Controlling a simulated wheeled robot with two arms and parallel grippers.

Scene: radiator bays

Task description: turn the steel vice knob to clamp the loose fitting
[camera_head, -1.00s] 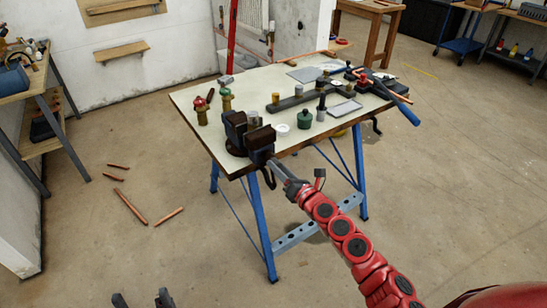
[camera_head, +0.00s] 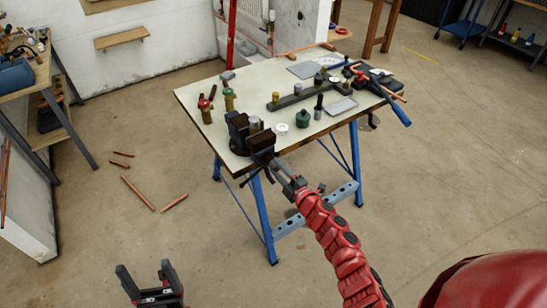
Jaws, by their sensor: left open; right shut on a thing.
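The dark vice (camera_head: 238,128) stands at the near left corner of the workbench, with its front jaw (camera_head: 262,141) toward me. A small brass-coloured fitting (camera_head: 254,124) shows upright at the vice, between its two dark blocks. I cannot tell how tightly it sits. My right gripper (camera_head: 276,168) reaches the front of the vice and is shut there, apparently on the steel knob, which the gripper hides. A thin dark bar (camera_head: 250,177) hangs beside it. My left gripper (camera_head: 146,269) is open and empty, over the floor at the lower left.
The pale bench top (camera_head: 205,92) carries red-topped and green-topped valves (camera_head: 206,112), a green pot (camera_head: 303,118), a dark bar (camera_head: 305,96) and a blue-handled tool (camera_head: 396,108). Copper pipes (camera_head: 138,193) lie on the floor at left.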

